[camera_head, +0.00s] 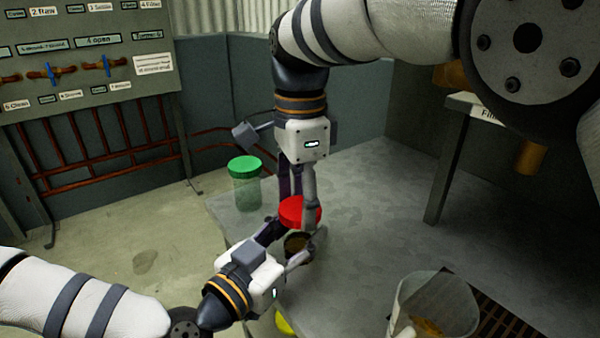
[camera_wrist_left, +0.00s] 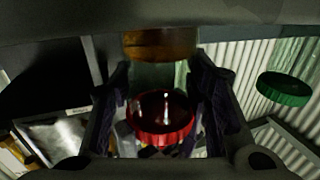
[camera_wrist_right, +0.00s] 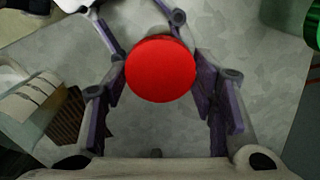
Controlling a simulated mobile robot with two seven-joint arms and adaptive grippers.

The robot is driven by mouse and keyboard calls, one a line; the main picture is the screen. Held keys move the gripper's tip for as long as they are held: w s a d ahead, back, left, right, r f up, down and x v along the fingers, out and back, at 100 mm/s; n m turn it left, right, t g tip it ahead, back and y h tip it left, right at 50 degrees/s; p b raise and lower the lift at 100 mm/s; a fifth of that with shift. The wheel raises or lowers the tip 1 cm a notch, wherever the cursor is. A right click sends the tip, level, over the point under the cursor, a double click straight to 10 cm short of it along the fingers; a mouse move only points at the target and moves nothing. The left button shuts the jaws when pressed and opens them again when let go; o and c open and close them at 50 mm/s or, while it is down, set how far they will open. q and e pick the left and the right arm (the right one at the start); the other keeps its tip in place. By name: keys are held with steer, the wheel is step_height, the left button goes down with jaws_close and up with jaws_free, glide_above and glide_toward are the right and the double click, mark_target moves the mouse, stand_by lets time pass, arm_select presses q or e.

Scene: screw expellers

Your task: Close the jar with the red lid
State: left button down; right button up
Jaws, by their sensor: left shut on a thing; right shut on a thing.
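The red lid (camera_head: 297,212) is between the fingers of my right gripper (camera_head: 300,212), which comes down from above and is shut on it. From above it fills the gap between the fingers in the right wrist view (camera_wrist_right: 160,70). A glass jar with dark amber contents (camera_head: 297,246) is directly below the lid. My left gripper (camera_head: 286,246) is shut around this jar from the left. The left wrist view shows the amber contents (camera_wrist_left: 160,44), clear glass, and the red lid (camera_wrist_left: 162,117) in line with the jar. I cannot tell whether lid and rim touch.
A jar with a green lid (camera_head: 245,165) stands near the table's far left edge. A yellow lid (camera_head: 285,322) shows partly behind my left gripper. A clear container with yellowish contents (camera_head: 440,310) is at front right, beside a dark grate (camera_head: 510,325). The table's right middle (camera_head: 390,220) is clear.

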steer(key=o, duration=1.4)
steer(key=shift+c, duration=0.2)
steer(key=shift+r, duration=0.1)
step_height(320, 180, up, 7)
steer(key=shift+r, duration=0.15)
arm_select(q)
steer(key=c, duration=0.8)
jaws_free()
steer(key=v, duration=1.2)
